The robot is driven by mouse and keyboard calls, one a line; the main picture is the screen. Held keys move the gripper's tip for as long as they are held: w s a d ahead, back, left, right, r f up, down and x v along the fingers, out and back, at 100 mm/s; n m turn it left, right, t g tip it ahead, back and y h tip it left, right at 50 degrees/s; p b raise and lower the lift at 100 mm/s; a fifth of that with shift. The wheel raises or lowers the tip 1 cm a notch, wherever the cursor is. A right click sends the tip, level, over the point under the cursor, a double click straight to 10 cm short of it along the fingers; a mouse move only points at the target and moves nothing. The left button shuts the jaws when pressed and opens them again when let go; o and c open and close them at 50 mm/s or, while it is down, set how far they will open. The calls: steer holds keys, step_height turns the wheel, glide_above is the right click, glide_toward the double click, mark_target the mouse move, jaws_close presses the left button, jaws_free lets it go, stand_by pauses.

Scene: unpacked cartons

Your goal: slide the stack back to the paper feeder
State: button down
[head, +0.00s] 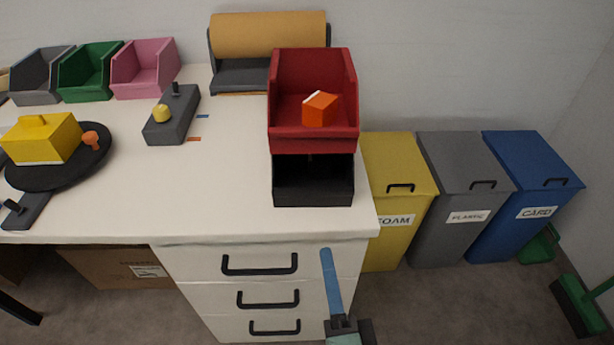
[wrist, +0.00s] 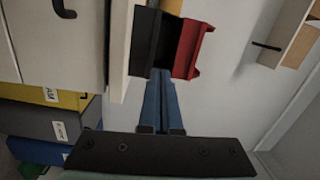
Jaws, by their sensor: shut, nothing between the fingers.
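The stack is a red open bin (head: 313,138) on top of a black bin (head: 313,187), near the table's right front corner. An orange box (head: 320,109) lies in the red bin. The paper feeder (head: 240,76), a dark stand with a brown roll (head: 268,35), is at the back, partly hidden by the red bin. My gripper (head: 326,252) is shut and empty, its blue fingers in front of the table edge, below the stack in the head view. In the wrist view, the fingertips (wrist: 161,73) point at the black bin (wrist: 146,45) beside the red bin (wrist: 190,48); contact is unclear.
Grey, green and pink bins line the back. Yellow, grey and blue waste bins (head: 463,190) stand right of the table.

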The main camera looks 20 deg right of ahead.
steer(key=s+m+p, duration=0.1)
steer(key=s+m, duration=0.1)
steer(key=p, duration=0.4)
glide_toward(320, 193)
steer(key=shift+g+h, duration=0.3)
steer(key=shift+g, duration=0.1)
steer(key=x, duration=0.5)
steer(key=shift+w+a+r, duration=0.1)
steer(key=shift+a+r, duration=0.1)
steer(key=shift+r, duration=0.15)
steer(key=shift+x, duration=0.9)
steer(key=shift+f, duration=0.1)
